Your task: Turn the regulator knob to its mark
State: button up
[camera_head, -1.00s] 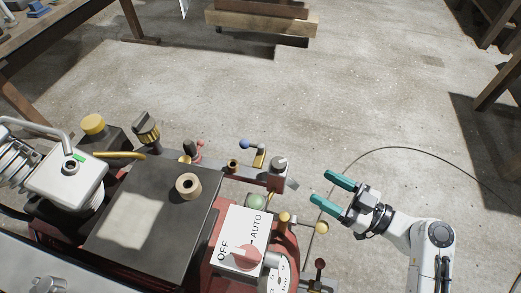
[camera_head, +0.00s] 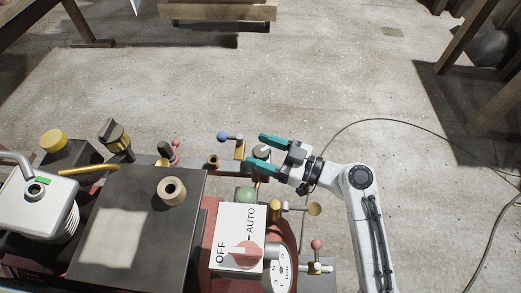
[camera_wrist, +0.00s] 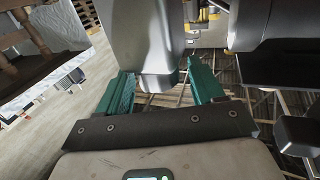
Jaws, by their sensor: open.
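A small grey knob (camera_head: 262,152) sits on the rail of the compressor, right of the blue-tipped lever. I take it as the regulator knob; its mark cannot be made out. My gripper (camera_head: 257,151) is open, with its teal fingers on either side of this knob. In the wrist view a large grey part, seemingly the knob (camera_wrist: 155,50), stands between the fingers of my gripper (camera_wrist: 160,78). Gaps to the fingers seem to remain, but contact is hard to judge.
The OFF/AUTO box (camera_head: 236,238) with its red switch (camera_head: 245,254) lies below the gripper. A blue-tipped lever (camera_head: 228,137) is close left, and a brass-coloured valve (camera_head: 312,209) is below right. A black knob (camera_head: 114,135) stands farther left.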

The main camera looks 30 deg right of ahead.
jog(key=shift+w+a, duration=0.25)
jog(key=shift+w, duration=0.1)
jog(key=c, duration=1)
jog(key=shift+o, duration=0.2)
jog(key=shift+b, duration=0.4)
